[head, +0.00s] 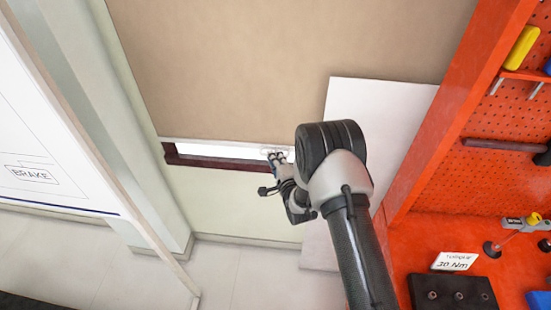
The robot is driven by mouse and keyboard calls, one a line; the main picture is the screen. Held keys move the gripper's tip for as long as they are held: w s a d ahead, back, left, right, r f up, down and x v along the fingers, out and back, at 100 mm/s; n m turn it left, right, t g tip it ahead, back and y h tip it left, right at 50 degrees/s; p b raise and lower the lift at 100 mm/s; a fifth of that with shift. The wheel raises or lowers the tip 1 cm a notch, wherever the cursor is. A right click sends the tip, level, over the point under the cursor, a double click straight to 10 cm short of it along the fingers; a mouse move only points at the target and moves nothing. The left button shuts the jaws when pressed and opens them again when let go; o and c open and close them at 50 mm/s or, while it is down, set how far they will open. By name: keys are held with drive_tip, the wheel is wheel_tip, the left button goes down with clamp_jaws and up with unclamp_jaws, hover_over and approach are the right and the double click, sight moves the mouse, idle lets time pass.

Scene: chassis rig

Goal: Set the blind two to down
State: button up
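The blind (290,60) is a large beige sheet hanging over a window in the head view. Its pale bottom bar (205,141) is low, a short way above the dark red sill (205,161). A thin bright strip of window shows between them. My gripper (272,158) is at the right part of the bottom bar, at about the height of this gap. The fingers are small and partly hidden by my arm, so I cannot tell whether they are shut on the bar. No second blind shows.
A white board (385,115) leans at the wall right of the window. An orange pegboard bench (425,240) with tools stands at the right. A whiteboard marked BRAKE (45,140) is at the left. Pale floor (245,270) is clear below the window.

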clamp_jaws()
wheel_tip(320, 180, down, 6)
drive_tip(key=b, duration=0.5)
drive_tip(key=shift+s, duration=0.1)
drive_tip(key=o, duration=0.5)
unclamp_jaws()
drive_tip(key=shift+o, duration=0.3)
